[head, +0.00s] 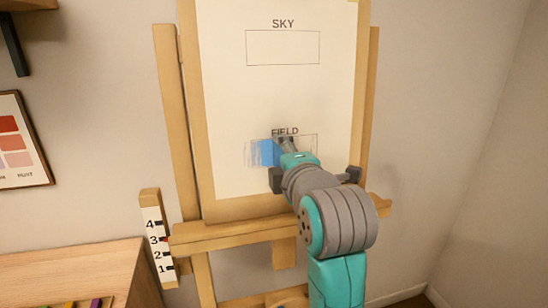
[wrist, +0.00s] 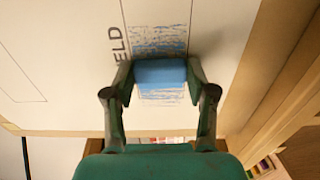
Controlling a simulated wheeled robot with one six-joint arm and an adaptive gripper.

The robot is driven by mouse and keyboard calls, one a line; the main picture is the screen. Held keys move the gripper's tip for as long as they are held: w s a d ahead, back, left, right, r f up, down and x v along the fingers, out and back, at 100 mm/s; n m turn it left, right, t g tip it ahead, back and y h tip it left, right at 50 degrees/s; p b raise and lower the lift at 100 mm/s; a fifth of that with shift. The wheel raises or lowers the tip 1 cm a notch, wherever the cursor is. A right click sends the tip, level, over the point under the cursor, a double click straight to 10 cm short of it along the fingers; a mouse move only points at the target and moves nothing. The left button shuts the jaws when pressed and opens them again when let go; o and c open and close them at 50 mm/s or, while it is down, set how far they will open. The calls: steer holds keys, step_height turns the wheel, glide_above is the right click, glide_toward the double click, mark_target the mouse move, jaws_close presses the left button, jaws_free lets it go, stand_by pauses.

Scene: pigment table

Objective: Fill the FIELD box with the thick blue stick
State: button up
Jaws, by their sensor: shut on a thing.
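The FIELD box (head: 316,144) is a thin outlined rectangle low on the white paper, partly hidden by my gripper. My gripper (wrist: 160,74) is shut on the thick blue stick (wrist: 160,73), which lies across between the two fingertips. The stick is over the FIELD box and looks to be against the paper, though contact is hard to judge. In the head view the stick is a solid blue block (head: 268,152) in the box's left part. Streaky blue marks (wrist: 158,40) show on both sides of it in the wrist view, with white gaps between strokes.
The empty SKY box (head: 283,48) is higher on the paper. A wooden easel (head: 240,233) holds the board, with a ledge below it. A framed colour chart (head: 15,140) hangs on the left wall.

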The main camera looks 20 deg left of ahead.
mark_target(253, 155)
steer(key=shift+w+d, duration=0.2)
steer(key=shift+d, duration=0.05)
steer(key=shift+w+d, duration=0.7)
steer(key=shift+d, duration=0.4)
steer(key=shift+w+d, duration=0.75)
steer(key=shift+d, duration=0.3)
steer(key=shift+w+d, duration=0.7)
steer(key=shift+d, duration=0.4)
steer(key=shift+s+a, duration=0.1)
steer(key=shift+s+a, duration=1)
steer(key=shift+a, duration=0.5)
steer(key=shift+s+a, duration=1)
steer(key=shift+a, duration=0.45)
steer(key=shift+s+a, duration=1)
steer(key=shift+a, duration=0.5)
steer(key=shift+a, duration=0.1)
steer(key=shift+s+a, duration=0.7)
steer(key=shift+a, duration=0.35)
